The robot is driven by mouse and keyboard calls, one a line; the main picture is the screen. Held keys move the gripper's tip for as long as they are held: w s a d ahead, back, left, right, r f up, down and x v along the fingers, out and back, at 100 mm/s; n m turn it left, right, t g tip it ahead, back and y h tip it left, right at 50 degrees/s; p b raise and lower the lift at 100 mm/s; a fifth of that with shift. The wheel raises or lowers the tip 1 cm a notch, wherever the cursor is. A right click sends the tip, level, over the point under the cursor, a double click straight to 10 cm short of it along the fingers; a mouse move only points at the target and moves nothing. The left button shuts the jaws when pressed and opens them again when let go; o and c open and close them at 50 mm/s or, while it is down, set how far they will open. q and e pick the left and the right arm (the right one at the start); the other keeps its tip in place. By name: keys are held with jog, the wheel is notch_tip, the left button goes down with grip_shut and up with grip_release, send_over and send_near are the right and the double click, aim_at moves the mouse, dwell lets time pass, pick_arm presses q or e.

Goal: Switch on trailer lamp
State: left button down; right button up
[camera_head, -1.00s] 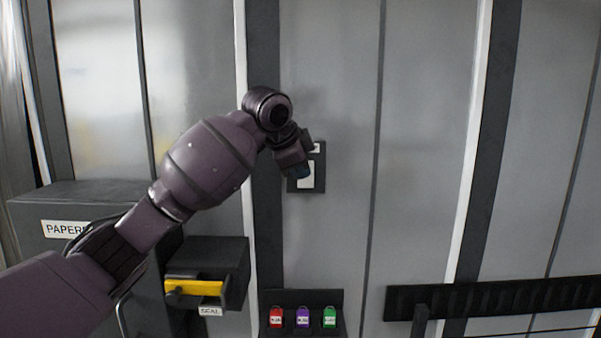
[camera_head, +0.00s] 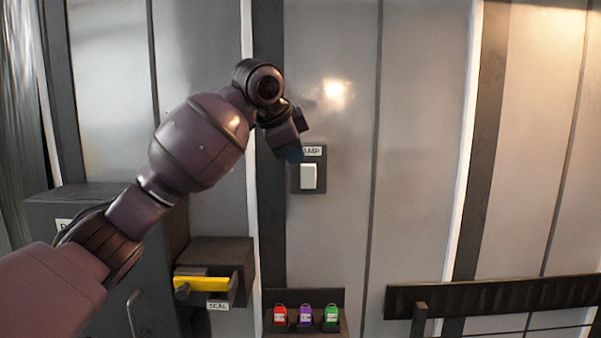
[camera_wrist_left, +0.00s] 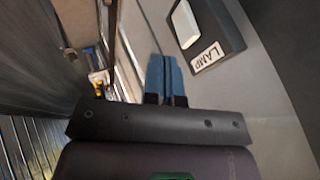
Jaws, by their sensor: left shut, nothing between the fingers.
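The lamp switch (camera_head: 308,177) is a white rocker on a dark plate on the grey wall, with a label partly reading "LAMP" above it. In the left wrist view the white rocker (camera_wrist_left: 185,24) and the LAMP label (camera_wrist_left: 207,57) show at the upper right. My left gripper (camera_head: 291,155) is at the upper left of the plate, its blue fingertips near the label. In the left wrist view its blue fingers (camera_wrist_left: 164,75) are together with nothing between them, beside the plate. I cannot tell whether they touch it. My right gripper is in neither view.
A dark box with a yellow bar (camera_head: 203,283) and a SEAL label juts out at lower left. Red, purple and green padlocks (camera_head: 305,314) sit in a holder below the switch. A dark slotted rail (camera_head: 490,297) runs along the lower right. The wall right of the switch is clear.

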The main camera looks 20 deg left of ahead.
pick_arm(q)
jog(key=shift+v, duration=2.3)
jog(key=shift+w+r, duration=0.1)
